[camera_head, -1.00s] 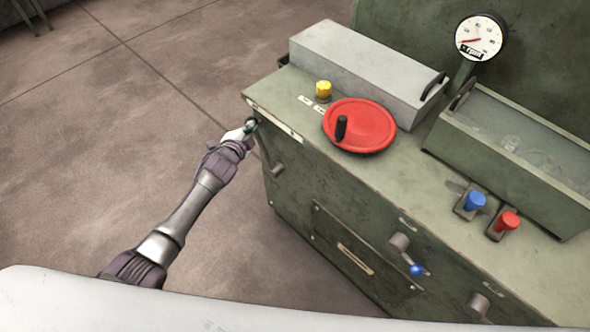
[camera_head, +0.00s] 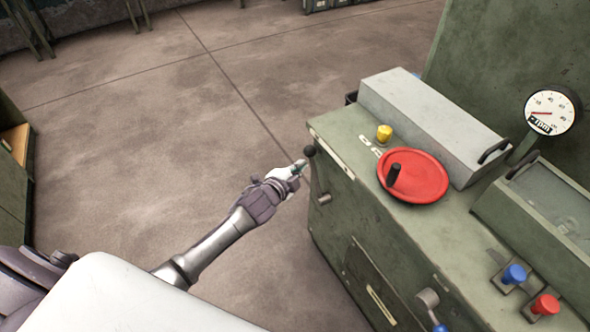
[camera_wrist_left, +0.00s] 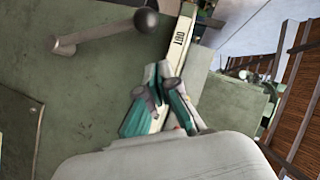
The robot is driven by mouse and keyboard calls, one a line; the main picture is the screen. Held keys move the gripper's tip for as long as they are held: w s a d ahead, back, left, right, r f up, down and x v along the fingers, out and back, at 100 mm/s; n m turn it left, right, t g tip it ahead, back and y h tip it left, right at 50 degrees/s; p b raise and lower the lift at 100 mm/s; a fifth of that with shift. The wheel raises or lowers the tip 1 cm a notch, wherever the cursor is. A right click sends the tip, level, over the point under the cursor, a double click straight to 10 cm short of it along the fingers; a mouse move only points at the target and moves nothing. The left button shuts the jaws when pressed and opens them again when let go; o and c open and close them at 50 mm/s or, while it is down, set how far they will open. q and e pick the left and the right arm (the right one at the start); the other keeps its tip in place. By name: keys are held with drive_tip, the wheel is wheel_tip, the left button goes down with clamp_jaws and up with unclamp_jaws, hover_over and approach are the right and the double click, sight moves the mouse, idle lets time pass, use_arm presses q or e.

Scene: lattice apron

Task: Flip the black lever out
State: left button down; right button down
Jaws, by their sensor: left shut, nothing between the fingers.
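The black lever has a round ball knob (camera_head: 310,150) at the left end of the green machine, beside the top edge. In the left wrist view its knob (camera_wrist_left: 146,21) and metal arm show at the top, against the machine's side. A pale label strip (camera_wrist_left: 178,45) reading "OUT" runs close to the knob. My left gripper (camera_head: 300,165) is just below and left of the knob in the head view, shut and empty. Its teal-padded fingertips (camera_wrist_left: 158,90) appear apart from the knob in the left wrist view. My right gripper is not in view.
The machine top holds a red handwheel (camera_head: 413,177), a yellow knob (camera_head: 384,132), a grey box (camera_head: 430,125) and a gauge (camera_head: 550,111). Blue (camera_head: 514,274) and red (camera_head: 545,304) knobs sit at lower right. Open floor lies to the left.

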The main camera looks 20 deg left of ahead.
use_arm(q)
drive_tip(key=v, duration=0.2)
drive_tip(key=shift+s+r, duration=0.2)
drive_tip(key=shift+s, duration=0.15)
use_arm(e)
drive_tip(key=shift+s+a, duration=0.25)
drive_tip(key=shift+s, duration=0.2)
use_arm(q)
drive_tip(key=shift+f, duration=0.1)
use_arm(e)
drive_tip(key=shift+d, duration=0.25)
